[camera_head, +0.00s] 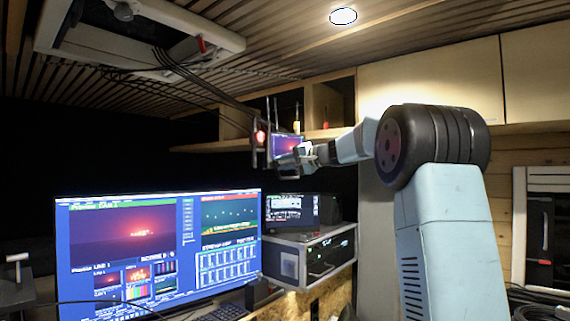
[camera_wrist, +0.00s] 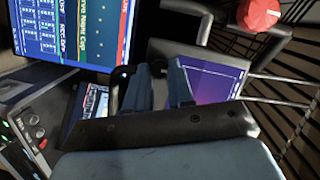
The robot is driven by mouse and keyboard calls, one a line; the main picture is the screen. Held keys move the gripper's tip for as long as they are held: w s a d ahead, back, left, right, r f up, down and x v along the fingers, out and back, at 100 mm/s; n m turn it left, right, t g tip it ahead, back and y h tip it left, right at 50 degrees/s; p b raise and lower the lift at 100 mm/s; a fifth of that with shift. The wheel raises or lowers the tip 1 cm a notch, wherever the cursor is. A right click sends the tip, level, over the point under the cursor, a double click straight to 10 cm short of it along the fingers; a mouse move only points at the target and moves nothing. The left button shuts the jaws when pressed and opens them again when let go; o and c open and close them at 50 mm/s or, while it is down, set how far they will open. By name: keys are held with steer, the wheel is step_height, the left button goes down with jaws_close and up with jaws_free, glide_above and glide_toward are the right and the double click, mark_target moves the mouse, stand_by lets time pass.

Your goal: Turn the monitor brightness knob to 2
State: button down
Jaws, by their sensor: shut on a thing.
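The small monitor with a purple-red screen (camera_head: 287,146) is held in a frame below the shelf. In the wrist view its screen (camera_wrist: 212,84) shows behind and right of my fingers. My gripper (camera_head: 303,153) is at this monitor's edge. In the wrist view the two blue-grey fingers of my gripper (camera_wrist: 160,80) point at the monitor's edge and are shut on a small part there, taken to be the brightness knob. The fingers hide the knob, so its marks and setting cannot be read.
A red round piece (camera_wrist: 258,14) sits on the small monitor's metal frame (camera_wrist: 200,12). A large monitor (camera_head: 160,250) stands at lower left, beside a rack case (camera_head: 310,258) with a smaller screen (camera_head: 290,210) on it. A shelf (camera_head: 260,140) and cupboards (camera_head: 430,85) are behind.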

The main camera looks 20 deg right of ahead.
steer(key=shift+d+f+m, duration=0.1)
steer(key=shift+d+m, duration=0.05)
steer(key=shift+m, duration=0.15)
stand_by(0.4)
steer(key=c, duration=1.2)
jaws_free()
steer(key=shift+w, duration=0.1)
steer(key=shift+o, duration=1.1)
steer(key=v, duration=1.3)
steer(key=shift+s+d+f, duration=0.2)
steer(key=shift+s+d, duration=0.05)
steer(key=shift+s, duration=0.05)
